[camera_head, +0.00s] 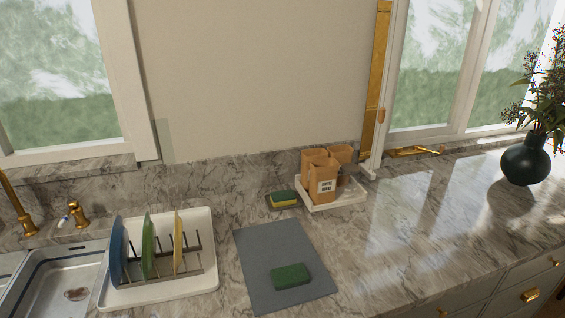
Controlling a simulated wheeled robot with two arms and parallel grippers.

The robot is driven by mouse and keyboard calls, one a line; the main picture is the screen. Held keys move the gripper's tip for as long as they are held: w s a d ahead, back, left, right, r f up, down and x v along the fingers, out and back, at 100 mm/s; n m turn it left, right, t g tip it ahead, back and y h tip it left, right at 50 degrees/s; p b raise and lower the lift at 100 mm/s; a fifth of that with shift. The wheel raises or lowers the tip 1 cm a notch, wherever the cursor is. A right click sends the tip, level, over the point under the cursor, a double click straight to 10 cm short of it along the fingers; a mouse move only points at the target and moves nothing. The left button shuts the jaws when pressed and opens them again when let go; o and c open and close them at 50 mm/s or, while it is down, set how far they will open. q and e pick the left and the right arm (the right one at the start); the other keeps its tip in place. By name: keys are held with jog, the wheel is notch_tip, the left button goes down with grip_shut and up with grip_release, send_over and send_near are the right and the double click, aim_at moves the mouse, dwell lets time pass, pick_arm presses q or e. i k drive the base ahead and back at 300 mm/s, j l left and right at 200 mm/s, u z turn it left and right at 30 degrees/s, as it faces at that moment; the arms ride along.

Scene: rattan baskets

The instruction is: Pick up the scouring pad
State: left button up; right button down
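A dark green scouring pad (290,276) lies flat on a grey mat (262,247) on the marble counter, near the mat's front right part. A second pad, a green and yellow sponge (283,199), lies on a small dark dish behind the mat, beside the white tray. Neither of my grippers shows in the head view.
A white dish rack (205,282) with blue, green and yellow plates stands left of the mat, next to the sink (62,280). A white tray (335,203) with brown containers is behind the mat. A dark vase (526,161) stands far right. The counter (420,235) right of the mat is clear.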

aim_at(295, 274)
jog(key=i+l+u, duration=0.15)
jog(key=l, duration=0.3)
jog(key=i+l+u, duration=0.2)
jog(key=l, duration=0.3)
jog(key=l+u, duration=0.15)
jog(key=l, duration=0.35)
jog(key=i+l+u, duration=0.15)
jog(key=l, duration=0.35)
jog(key=k, duration=0.05)
